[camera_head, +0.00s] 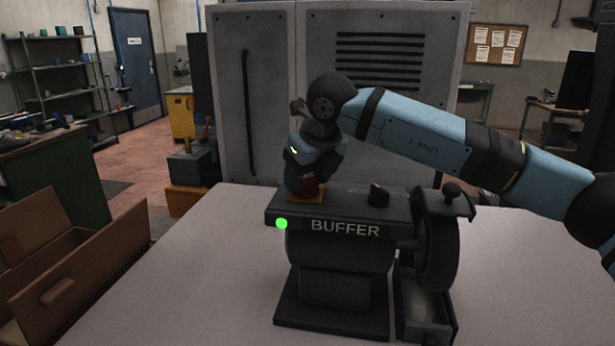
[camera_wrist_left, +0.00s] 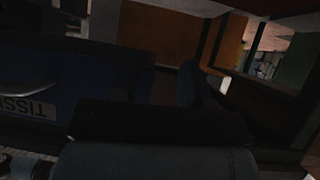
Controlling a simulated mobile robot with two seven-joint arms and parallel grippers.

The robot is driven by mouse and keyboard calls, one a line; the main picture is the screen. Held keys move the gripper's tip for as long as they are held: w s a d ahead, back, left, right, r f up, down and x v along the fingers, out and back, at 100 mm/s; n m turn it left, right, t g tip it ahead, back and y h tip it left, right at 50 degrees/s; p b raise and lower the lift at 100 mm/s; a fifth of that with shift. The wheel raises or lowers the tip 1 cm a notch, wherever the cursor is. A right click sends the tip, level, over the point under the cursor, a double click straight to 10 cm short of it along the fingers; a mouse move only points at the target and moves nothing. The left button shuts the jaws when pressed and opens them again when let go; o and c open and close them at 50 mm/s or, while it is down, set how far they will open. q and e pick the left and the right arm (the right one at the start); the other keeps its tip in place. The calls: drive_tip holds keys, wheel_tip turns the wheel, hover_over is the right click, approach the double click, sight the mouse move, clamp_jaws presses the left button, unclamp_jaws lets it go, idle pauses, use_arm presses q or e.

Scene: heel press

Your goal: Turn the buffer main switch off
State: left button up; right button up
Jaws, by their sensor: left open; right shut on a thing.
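The buffer (camera_head: 340,262) is a dark bench machine with white lettering, standing on the light grey table. On its top left is a yellow plate (camera_head: 311,200) with a red main switch (camera_head: 308,187) on it. My right gripper (camera_head: 306,180) points down over the plate and is shut on the red switch, hiding much of it. A green lamp (camera_head: 281,223) glows on the buffer's front left edge. The switch's setting cannot be read. My left gripper (camera_wrist_left: 163,82) shows dimly in the left wrist view, open and apart from the buffer; it is outside the head view.
A black knob (camera_head: 378,196) stands on the buffer top, right of the switch. The buffing wheel (camera_head: 438,245) is at its right side. A tall grey cabinet (camera_head: 385,100) stands behind. An open wooden box (camera_head: 75,255) is at the left. The table left of the buffer is clear.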

drive_tip(key=n+g+y+b, duration=0.1)
drive_tip(key=n, duration=0.3)
drive_tip(key=shift+w, duration=0.1)
drive_tip(key=n+g, duration=0.1)
drive_tip(key=n, duration=0.1)
drive_tip(key=n+y, duration=0.1)
drive_tip(key=n, duration=0.1)
drive_tip(key=shift+d+r+n+g, duration=0.1)
drive_tip(key=shift+n+g, duration=0.3)
drive_tip(key=n+g+p, duration=0.1)
drive_tip(key=n, duration=0.3)
drive_tip(key=shift+w+g, duration=0.15)
drive_tip(key=shift+g, duration=0.25)
drive_tip(key=shift+n+g+h+p, duration=0.35)
drive_tip(key=shift+n+g, duration=0.35)
drive_tip(key=shift+n, duration=1.8)
drive_tip(key=o, duration=0.9)
drive_tip(key=v, duration=1.3)
drive_tip(key=shift+w+r, duration=0.15)
drive_tip(key=shift+r, duration=0.2)
